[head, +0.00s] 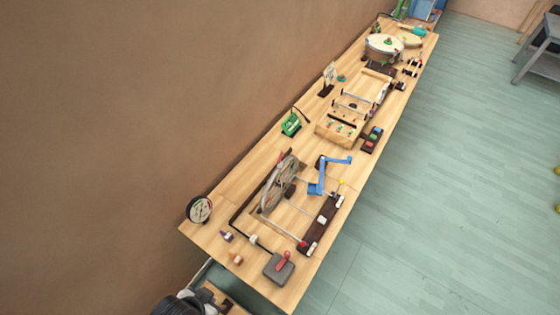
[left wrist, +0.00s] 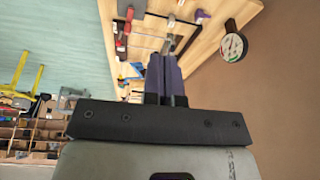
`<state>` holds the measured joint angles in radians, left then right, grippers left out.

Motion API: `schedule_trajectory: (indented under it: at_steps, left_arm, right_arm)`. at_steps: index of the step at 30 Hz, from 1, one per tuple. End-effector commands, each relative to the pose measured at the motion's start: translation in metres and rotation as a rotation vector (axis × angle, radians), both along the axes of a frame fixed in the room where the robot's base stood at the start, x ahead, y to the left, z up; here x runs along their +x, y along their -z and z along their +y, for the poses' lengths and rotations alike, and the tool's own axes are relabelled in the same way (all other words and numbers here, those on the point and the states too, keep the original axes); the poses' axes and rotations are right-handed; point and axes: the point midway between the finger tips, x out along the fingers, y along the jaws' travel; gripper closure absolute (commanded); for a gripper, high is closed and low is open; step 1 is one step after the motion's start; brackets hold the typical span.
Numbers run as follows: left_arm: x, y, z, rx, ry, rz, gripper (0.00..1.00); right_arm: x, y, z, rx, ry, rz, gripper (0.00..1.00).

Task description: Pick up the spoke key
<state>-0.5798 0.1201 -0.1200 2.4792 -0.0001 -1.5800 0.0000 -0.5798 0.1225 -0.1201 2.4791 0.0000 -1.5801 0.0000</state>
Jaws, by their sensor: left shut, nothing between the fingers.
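I cannot make out a spoke key for certain; it may be too small or hidden. A spoked wheel (head: 280,188) stands upright on the near half of the long wooden bench (head: 232,195). A small purple-and-white piece (head: 227,236) and a small orange-and-white piece (head: 236,258) lie left of a grey box with a red handle (head: 280,266). My left gripper (left wrist: 166,58) is shut and empty in the left wrist view, its fingers pointing toward the bench. In the head view only a dark and grey part of my left arm shows at the bottom edge. My right gripper is not in view.
A blue crank (head: 332,172) and a dark rail (head: 320,224) stand by the wheel. A round black-rimmed dial (head: 199,209) sits at the near left corner. Farther along are a green device (head: 291,124), a wooden box (head: 338,130) and a drum (head: 384,47). The floor at right is mostly clear.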

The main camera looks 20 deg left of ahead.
Motion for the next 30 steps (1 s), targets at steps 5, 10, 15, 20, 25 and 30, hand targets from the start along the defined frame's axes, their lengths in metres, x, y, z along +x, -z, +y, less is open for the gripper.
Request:
schedule_trajectory:
  at_steps: [5,10,15,20,25,30]
  left_arm:
    - [0.0,-0.0002,0.0,0.0,0.0,0.0,1.0]
    - [0.0,-0.0003,0.0,0.0,0.0,-0.001,1.0]
    - [0.0,-0.0003,0.0,0.0,0.0,-0.001,0.95]
    - [0.0001,-0.0004,0.0,0.0,0.0,-0.001,0.8]
    - [0.0001,-0.0004,0.0,0.0,0.0,-0.001,0.64]
    - [0.0001,-0.0004,0.0,0.0,0.0,-0.001,0.58]
  right_arm:
    - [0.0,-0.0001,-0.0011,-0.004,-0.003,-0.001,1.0]
    - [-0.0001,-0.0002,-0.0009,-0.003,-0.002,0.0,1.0]
    - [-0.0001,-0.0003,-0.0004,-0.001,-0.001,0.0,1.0]
    - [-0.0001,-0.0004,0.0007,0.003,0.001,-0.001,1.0]
    - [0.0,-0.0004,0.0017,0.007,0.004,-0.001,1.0]
    - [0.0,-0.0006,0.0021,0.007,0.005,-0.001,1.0]
